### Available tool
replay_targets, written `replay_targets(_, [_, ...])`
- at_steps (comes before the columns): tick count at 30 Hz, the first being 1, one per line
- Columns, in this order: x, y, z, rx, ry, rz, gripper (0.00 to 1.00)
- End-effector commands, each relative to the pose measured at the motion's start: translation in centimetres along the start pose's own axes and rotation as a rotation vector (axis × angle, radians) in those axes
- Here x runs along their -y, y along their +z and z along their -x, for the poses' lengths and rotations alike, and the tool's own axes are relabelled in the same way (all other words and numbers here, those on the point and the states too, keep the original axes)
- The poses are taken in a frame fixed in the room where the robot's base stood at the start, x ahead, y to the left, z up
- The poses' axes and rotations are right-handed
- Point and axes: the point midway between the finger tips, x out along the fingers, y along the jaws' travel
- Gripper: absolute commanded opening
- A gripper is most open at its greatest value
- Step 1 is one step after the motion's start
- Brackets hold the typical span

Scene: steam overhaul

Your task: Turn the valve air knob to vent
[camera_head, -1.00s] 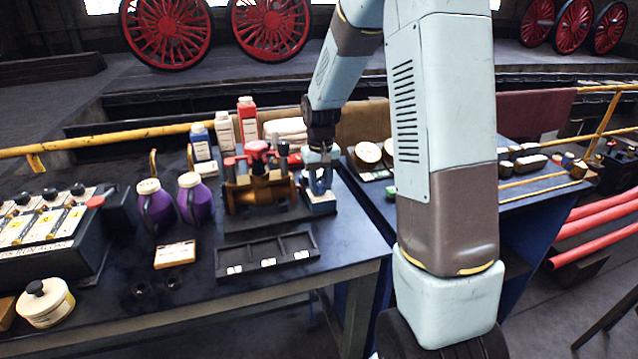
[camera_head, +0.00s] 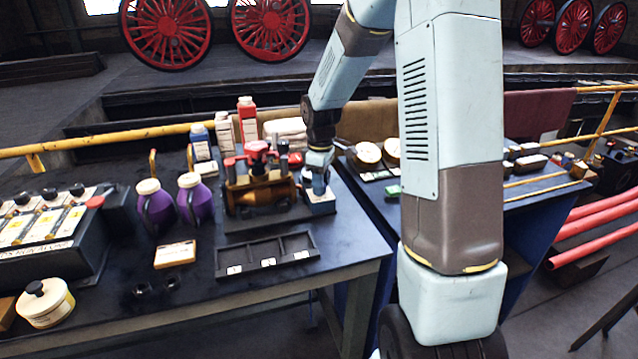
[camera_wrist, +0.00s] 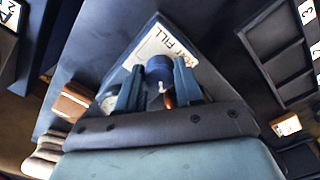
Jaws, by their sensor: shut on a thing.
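A round blue knob (camera_wrist: 159,70) with a small white mark sits on a plate at the middle of the wrist view. A white label (camera_wrist: 158,48) beside it shows the word FILL; the rest of its lettering is partly hidden. My gripper (camera_wrist: 160,88) has one finger on each side of the knob and is shut on it. In the head view my gripper (camera_head: 318,180) reaches down over a small blue-and-white valve stand (camera_head: 319,204) at the right end of the bench. The knob's exact setting cannot be read.
A brass valve with red handwheels (camera_head: 258,190) stands close to the left of my gripper. A black three-compartment tray (camera_head: 266,255) lies in front. Purple jugs (camera_head: 194,202) and several bottles stand further left. A yellow rail (camera_head: 110,134) runs behind.

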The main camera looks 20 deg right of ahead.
Motion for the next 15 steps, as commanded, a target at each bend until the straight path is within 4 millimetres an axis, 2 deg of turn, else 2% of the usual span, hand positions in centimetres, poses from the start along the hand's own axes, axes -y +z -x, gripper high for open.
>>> replay_targets(6, [-0.14,-0.1,0.11,-0.003,0.004,0.116,0.05])
replay_targets(15, [-0.16,-0.09,0.12,-0.003,0.005,0.187,0.05])
